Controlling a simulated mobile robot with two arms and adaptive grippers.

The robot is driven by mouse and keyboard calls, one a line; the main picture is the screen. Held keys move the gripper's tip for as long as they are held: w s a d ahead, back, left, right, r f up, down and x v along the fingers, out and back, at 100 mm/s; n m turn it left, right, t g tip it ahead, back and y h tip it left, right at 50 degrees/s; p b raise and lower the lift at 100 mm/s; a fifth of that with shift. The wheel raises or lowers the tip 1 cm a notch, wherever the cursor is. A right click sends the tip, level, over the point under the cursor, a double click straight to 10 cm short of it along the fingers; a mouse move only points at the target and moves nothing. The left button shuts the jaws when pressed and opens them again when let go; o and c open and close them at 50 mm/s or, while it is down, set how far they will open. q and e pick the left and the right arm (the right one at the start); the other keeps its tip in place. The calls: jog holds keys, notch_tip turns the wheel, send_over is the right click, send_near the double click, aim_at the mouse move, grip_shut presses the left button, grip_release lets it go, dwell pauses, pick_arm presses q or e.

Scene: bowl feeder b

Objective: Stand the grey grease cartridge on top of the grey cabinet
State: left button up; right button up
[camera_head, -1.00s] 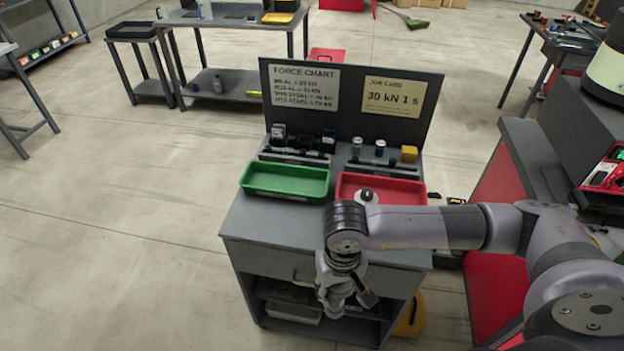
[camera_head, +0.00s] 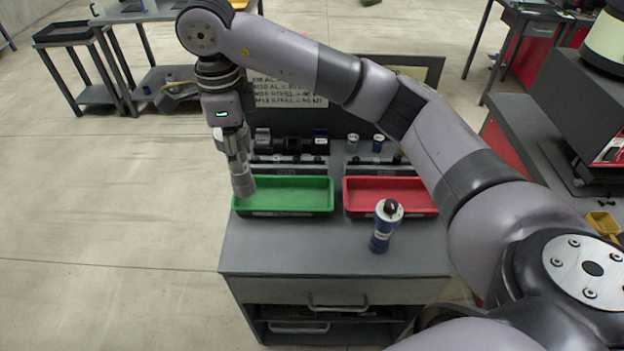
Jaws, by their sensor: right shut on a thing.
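My right gripper (camera_head: 238,165) points down above the left end of the green tray, at the cabinet's left side. It is shut on a grey cylinder, the grease cartridge (camera_head: 244,186), held close to upright with a slight tilt. The cartridge's lower end overlaps the tray's left rim in the picture; I cannot tell whether it touches. The grey cabinet (camera_head: 300,246) stands in the middle, with a bare strip of top in front of the trays. My left gripper is not in view.
A green tray (camera_head: 290,208) and a red tray (camera_head: 360,205) sit on the cabinet top. A blue and silver upright device (camera_head: 381,232) with a dark knob stands before the red tray. Small items stand behind the trays, below a back panel (camera_head: 432,72) with cards.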

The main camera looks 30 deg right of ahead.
aim_at(243, 178)
jog(key=shift+s, duration=0.1)
jog(key=f, duration=0.6)
jog(key=shift+s+f, duration=0.1)
jog(key=shift+s, duration=0.1)
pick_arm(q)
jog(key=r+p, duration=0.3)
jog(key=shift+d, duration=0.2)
pick_arm(e)
notch_tip(243, 178, down, 14)
jog(key=shift+w, duration=0.15)
jog(key=o, duration=1.4)
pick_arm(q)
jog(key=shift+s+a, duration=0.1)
